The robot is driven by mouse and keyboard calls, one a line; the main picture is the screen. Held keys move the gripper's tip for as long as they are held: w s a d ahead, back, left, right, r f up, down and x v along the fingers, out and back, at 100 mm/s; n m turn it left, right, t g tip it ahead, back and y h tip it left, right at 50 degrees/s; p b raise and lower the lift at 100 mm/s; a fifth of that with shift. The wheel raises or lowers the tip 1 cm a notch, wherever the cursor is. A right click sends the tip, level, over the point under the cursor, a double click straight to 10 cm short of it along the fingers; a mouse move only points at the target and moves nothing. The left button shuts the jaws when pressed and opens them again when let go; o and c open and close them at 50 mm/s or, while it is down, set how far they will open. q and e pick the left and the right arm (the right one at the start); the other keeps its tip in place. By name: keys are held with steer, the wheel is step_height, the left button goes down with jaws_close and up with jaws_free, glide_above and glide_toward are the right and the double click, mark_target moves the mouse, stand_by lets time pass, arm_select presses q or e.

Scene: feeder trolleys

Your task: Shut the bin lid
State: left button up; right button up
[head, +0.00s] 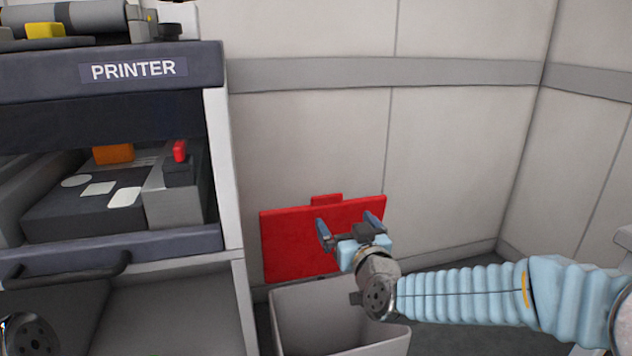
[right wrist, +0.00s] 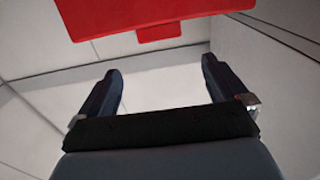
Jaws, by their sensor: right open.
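The bin (head: 335,318) is a pale grey, open-topped box on the floor, right of the printer cabinet. Its red lid (head: 290,240) stands raised at the back of the bin, near the wall, with a small red tab on its upper edge. My right gripper (head: 350,228) is open and empty. In the head view it overlaps the right part of the lid, above the bin's opening. In the right wrist view the lid (right wrist: 130,14) shows at the top, beyond the open fingers (right wrist: 160,85), with a gap between. My left gripper is not seen.
The printer cabinet (head: 233,180) stands close on the left of the bin, with a dark handle (head: 70,268) sticking out at its front. Pale panelled walls close off the back and right. Some dark floor is free right of the bin.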

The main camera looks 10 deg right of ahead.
mark_target(327, 197)
steer(key=w, duration=0.9)
steer(key=w+p, duration=0.1)
steer(key=w, duration=0.3)
steer(key=shift+w+a, duration=0.25)
steer(key=c, duration=1.1)
steer(key=shift+f, duration=0.1)
steer(key=shift+c, duration=0.6)
